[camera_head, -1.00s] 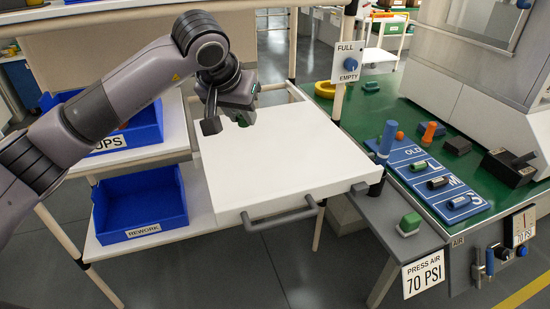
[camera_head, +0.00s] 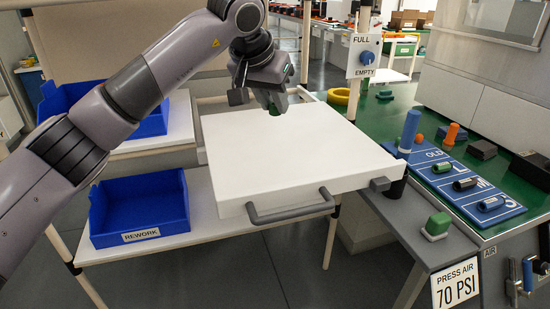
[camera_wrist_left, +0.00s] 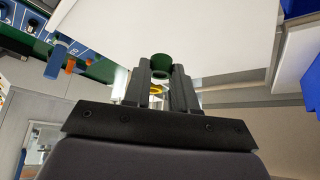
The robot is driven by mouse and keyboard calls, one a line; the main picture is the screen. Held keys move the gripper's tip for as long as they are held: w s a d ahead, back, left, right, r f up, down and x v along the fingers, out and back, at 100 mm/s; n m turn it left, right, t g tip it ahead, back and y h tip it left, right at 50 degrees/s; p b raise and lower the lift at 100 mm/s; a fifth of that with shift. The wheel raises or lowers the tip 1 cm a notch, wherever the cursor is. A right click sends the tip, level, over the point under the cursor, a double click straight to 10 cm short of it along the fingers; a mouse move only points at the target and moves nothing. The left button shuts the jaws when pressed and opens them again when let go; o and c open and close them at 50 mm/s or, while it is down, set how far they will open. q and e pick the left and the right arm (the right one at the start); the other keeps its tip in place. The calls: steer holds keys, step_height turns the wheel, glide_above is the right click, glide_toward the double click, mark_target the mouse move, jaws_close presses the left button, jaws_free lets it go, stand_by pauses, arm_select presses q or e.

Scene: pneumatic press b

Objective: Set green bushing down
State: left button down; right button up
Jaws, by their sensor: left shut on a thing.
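The green bushing (camera_wrist_left: 161,62) is a short dark green ring held between the fingertips of my left gripper (camera_wrist_left: 161,75) in the left wrist view. In the head view my left gripper (camera_head: 268,98) is over the back part of the white drawer-like tray (camera_head: 285,155), and the green bushing (camera_head: 274,109) shows below it, partly hidden by the fingers. I cannot tell whether the bushing touches the white surface. My right gripper is not in view.
The white surface is otherwise clear. A blue REWORK bin (camera_head: 140,215) stands lower left, another blue bin (camera_head: 145,118) behind it. At right, a blue sorting board (camera_head: 462,180) holds several cylinders on the green bench (camera_head: 520,205). A green-and-white block (camera_head: 437,226) sits on the grey ledge.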

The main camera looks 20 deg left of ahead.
arm_select(q)
step_height(320, 180, down, 8)
steer(key=shift+r+b, duration=0.1)
steer(key=shift+b, duration=0.5)
step_height(320, 180, down, 4)
steer(key=shift+f+b, duration=0.1)
steer(key=shift+b, duration=0.35)
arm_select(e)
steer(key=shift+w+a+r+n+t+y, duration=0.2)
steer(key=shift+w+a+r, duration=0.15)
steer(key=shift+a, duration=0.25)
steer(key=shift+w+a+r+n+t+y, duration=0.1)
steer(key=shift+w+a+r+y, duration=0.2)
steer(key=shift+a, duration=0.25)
arm_select(q)
steer(key=shift+f, duration=0.1)
steer(key=c, duration=0.9)
jaws_free()
